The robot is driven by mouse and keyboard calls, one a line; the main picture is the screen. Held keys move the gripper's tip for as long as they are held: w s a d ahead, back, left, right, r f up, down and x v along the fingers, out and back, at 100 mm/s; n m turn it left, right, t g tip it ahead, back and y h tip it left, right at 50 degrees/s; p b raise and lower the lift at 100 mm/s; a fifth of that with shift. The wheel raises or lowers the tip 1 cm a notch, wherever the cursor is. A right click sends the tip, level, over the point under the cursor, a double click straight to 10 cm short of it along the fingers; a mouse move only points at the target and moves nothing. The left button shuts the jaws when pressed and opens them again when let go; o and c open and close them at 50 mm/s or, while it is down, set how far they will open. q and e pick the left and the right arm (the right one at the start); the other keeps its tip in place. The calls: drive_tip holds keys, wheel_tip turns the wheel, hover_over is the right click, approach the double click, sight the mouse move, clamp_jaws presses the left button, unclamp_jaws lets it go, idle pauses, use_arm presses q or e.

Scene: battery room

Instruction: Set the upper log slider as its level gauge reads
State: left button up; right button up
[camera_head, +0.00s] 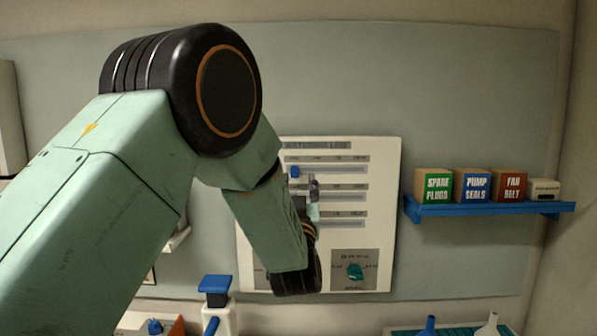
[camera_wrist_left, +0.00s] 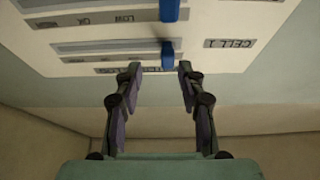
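A pale log panel (camera_head: 375,160) on the wall carries several stacked slider rows, partly hidden behind my left arm. A blue slider handle (camera_head: 295,171) shows in its upper row. The left wrist view has the panel upside down, with the upper blue handle (camera_wrist_left: 168,55) and part of another blue handle (camera_wrist_left: 170,10). A CELL 1 label (camera_wrist_left: 230,43) is beside the upper row. My left gripper (camera_wrist_left: 159,69) is open, its fingertips on either side of the upper handle's line, with no clear grip on it; the head view shows it only small (camera_head: 313,190). I cannot read the level gauge. My right gripper is not in view.
A teal rotary knob (camera_head: 355,271) sits at the panel's lower right. A blue shelf (camera_head: 480,209) with several boxes is on the right wall. A blue-topped white container (camera_head: 215,291) stands below left. The wall between panel and shelf is bare.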

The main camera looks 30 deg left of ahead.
sight(294, 173)
use_arm(q)
drive_tip(key=w+a, duration=0.1)
drive_tip(key=w+a+r, duration=0.1)
drive_tip(key=shift+w+a+r+p, duration=0.2)
drive_tip(key=shift+w+p, duration=0.15)
drive_tip(key=shift+p, duration=0.05)
drive_tip(key=shift+w+d, duration=0.1)
drive_tip(key=shift+d, duration=0.2)
drive_tip(key=shift+c, duration=0.3)
drive_tip(key=shift+s+a+y, duration=0.3)
drive_tip(key=shift+a, duration=0.15)
drive_tip(key=c, duration=0.4)
drive_tip(key=shift+c, duration=1.1)
drive_tip(key=shift+w+d, duration=0.2)
drive_tip(key=shift+d, duration=0.15)
clamp_jaws()
drive_tip(key=shift+s+a, duration=0.1)
drive_tip(key=shift+a, duration=0.1)
